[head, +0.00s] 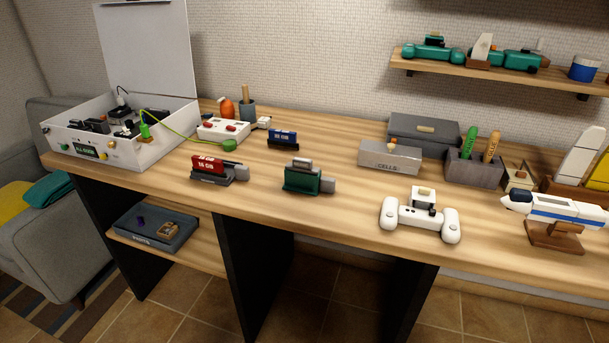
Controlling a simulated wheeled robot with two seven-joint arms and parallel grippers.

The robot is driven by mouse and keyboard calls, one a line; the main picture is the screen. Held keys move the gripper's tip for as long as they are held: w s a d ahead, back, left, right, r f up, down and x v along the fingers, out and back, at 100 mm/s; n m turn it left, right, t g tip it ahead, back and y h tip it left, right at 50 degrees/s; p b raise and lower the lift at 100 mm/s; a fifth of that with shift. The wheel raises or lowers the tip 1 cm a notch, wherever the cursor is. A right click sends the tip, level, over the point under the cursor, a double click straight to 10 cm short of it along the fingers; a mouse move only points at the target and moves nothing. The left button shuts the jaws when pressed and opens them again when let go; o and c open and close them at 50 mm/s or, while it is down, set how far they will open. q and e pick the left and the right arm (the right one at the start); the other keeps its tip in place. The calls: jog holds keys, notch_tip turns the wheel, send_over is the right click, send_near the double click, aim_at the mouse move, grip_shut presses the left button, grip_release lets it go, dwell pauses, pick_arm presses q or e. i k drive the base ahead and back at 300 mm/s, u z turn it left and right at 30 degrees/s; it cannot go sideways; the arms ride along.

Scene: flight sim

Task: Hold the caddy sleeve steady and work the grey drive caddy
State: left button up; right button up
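A green block (300,180) stands near the table's front edge, with a light grey piece (302,163) on top and a grey piece (328,186) sticking out at its right side. To its left a red module marked 16 GB (207,165) sits on a dark grey base, with a grey piece (241,171) at its right end. I cannot tell for certain which of these is the caddy sleeve and which is the grey drive caddy. Neither of my grippers shows in the head view.
A white open case (128,156) with its lid raised stands at the left. A blue module (283,138) lies behind the green block. A grey CELLS box (390,158) and a white controller-like device (419,215) stand to the right. Bare wood surrounds the green block.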

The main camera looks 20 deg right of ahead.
aim_at(299, 165)
jog(key=u, duration=1.35)
jog(key=i, duration=0.8)
jog(key=z, duration=2.45)
